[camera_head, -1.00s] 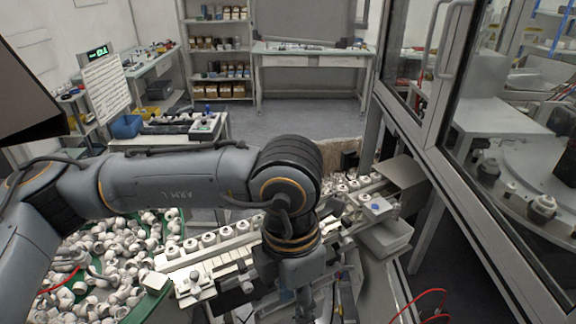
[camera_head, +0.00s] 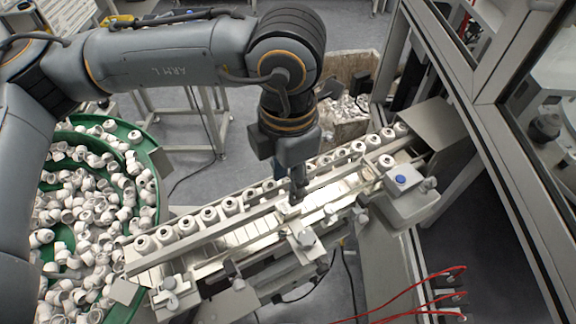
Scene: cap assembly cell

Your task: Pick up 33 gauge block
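My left arm comes in from the left, and its gripper (camera_head: 299,190) points down at the middle of the metal conveyor rail (camera_head: 235,236). The fingers are small and dark here, and I cannot tell whether they are open or shut. A small pale piece (camera_head: 288,209) lies on the rail just below and left of the fingertips; I cannot tell whether they touch it. I cannot make out which piece is the 33 gauge block. My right gripper is not in view.
White caps (camera_head: 188,225) stand in a row along the rail's far side. A green round feeder (camera_head: 133,133) full of loose white caps is at the left. A grey box with a blue button (camera_head: 401,180) is at the rail's right. Red cables (camera_head: 425,283) and a glass enclosure are at the right.

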